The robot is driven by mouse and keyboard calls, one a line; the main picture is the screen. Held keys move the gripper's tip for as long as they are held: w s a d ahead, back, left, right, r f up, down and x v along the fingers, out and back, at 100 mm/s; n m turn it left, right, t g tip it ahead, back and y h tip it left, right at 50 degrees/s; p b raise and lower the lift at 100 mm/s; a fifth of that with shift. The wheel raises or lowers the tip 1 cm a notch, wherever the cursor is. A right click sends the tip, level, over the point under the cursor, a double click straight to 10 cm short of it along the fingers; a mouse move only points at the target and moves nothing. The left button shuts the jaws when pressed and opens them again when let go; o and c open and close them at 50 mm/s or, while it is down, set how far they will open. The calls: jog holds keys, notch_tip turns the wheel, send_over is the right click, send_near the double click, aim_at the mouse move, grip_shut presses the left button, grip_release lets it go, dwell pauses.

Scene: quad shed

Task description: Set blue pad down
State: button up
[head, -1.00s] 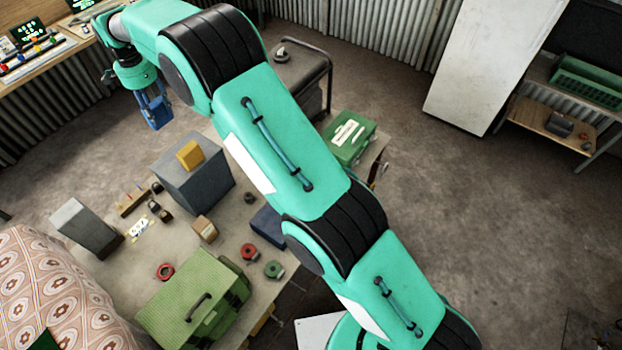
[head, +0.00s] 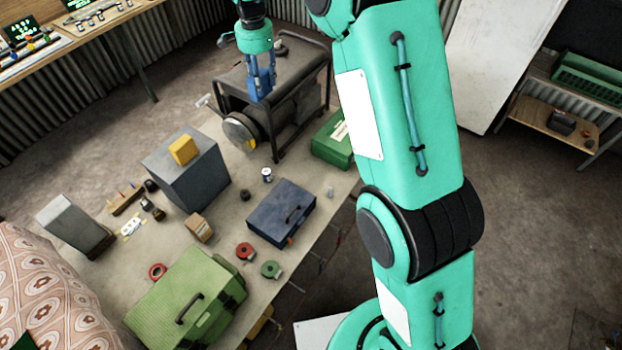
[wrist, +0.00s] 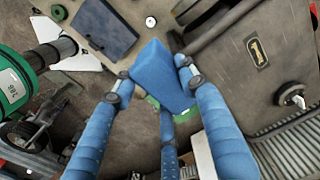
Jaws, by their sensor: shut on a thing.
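The blue pad (wrist: 158,72) is a wedge-like blue block held between the fingertips of my gripper (wrist: 153,82) in the wrist view. My gripper (head: 261,78) has blue fingers and is shut on the pad, pointing downward. The fingers and pad blend together there, so the pad's outline is hard to make out. I cannot tell its exact height above the cart.
The worktable (head: 115,265) holds a grey block (head: 188,180) with a yellow piece (head: 183,150) on it. It also bears a dark blue case (head: 281,212), a green toolbox (head: 190,300) and a green box (head: 333,142). A white cabinet (head: 492,60) stands at the back right.

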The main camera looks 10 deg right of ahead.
jog(key=s+d+f+b, duration=0.1)
jog(key=s+d+b, duration=0.35)
jog(key=d, duration=1.15)
notch_tip(320, 180, down, 30)
jog(key=s+p, duration=0.1)
jog(key=p, duration=0.1)
jog(key=shift+s+a, duration=0.15)
jog(key=shift+a, duration=0.25)
jog(key=shift+f, duration=0.15)
jog(key=shift+f, duration=2.75)
jog(key=shift+f, duration=0.15)
jog(key=shift+f+p, duration=0.3)
jog(key=shift+f, duration=1.65)
